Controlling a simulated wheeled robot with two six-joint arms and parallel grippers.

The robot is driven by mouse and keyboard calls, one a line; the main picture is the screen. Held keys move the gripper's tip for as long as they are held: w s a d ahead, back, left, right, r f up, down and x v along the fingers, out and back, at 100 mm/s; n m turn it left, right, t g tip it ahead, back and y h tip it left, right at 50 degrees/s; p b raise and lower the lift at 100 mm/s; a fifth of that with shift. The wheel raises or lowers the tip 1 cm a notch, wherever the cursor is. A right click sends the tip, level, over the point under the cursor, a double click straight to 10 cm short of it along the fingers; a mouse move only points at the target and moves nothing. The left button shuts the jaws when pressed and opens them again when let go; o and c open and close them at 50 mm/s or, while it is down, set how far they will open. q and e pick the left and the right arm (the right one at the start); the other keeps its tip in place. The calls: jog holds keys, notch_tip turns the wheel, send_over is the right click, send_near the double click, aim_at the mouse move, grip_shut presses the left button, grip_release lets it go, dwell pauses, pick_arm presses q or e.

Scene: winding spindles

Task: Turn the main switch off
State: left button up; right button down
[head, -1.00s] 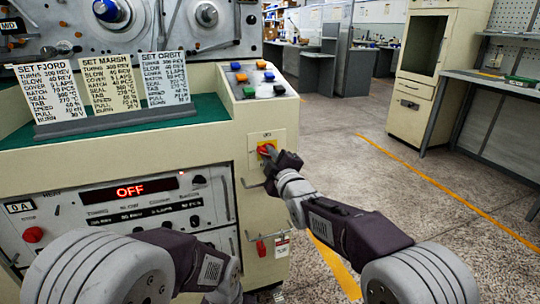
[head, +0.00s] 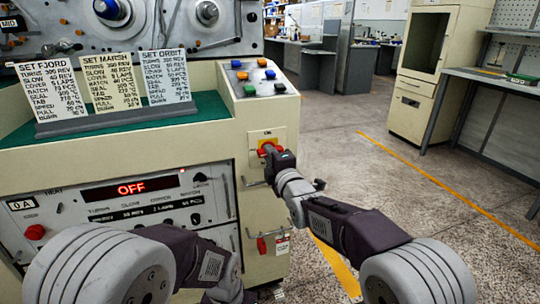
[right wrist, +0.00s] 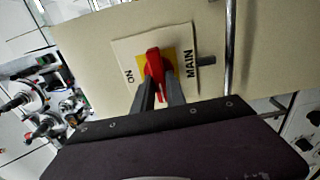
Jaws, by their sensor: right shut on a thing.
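The main switch (head: 267,148) is a red handle on a yellow plate on the front of the cream machine, at its right edge. In the right wrist view the red handle (right wrist: 153,62) stands between my fingers, beside the printed words ON and MAIN. My right gripper (head: 271,152) is shut on the red handle. Its two dark fingers show in the right wrist view (right wrist: 160,88). My left arm comes in at the lower left, and its gripper cannot be made out.
Coloured buttons (head: 257,78) are on the sloped top right. Three set cards (head: 108,83) stand on the ledge. A small red lever (head: 262,246) is below the switch. Open floor lies to the right.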

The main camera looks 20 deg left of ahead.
jog(key=shift+f, duration=0.15)
jog(key=c, duration=1.4)
grip_release()
jog(key=shift+o, duration=0.2)
jog(key=p+v, duration=0.2)
jog(key=v, duration=0.7)
